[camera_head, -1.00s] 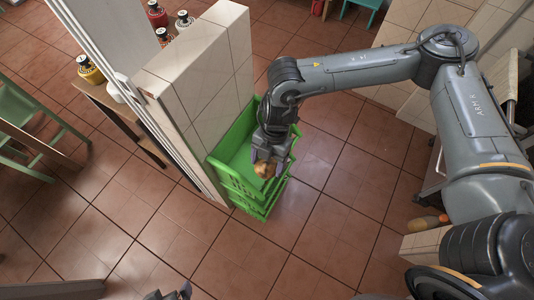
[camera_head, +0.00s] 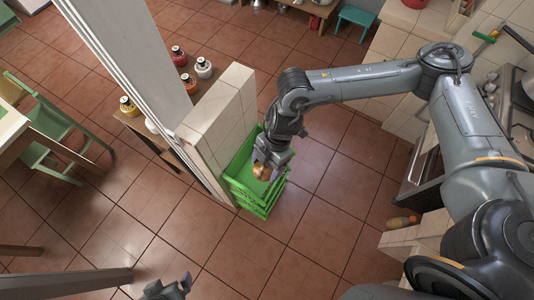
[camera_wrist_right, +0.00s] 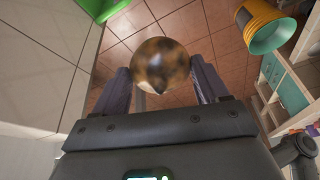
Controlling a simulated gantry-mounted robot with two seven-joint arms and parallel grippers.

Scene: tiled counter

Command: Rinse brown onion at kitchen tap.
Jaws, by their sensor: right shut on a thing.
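The brown onion (camera_head: 262,172) is held in my right gripper (camera_head: 266,164), in front of the green crates. In the right wrist view the onion (camera_wrist_right: 160,65) shows round and mottled brown between the two fingers of the gripper (camera_wrist_right: 162,85). My left gripper (camera_head: 170,288) shows only partly at the bottom edge of the head view, and its jaws are not clear. I see no kitchen tap in these frames.
Green stacked crates (camera_head: 240,190) stand on the floor against a low tiled wall (camera_head: 215,115). A stove (camera_head: 508,115) is at the right. A green chair (camera_head: 55,130) is at the left. A yellow bucket (camera_wrist_right: 266,25) shows in the wrist view. Tiled floor is open around.

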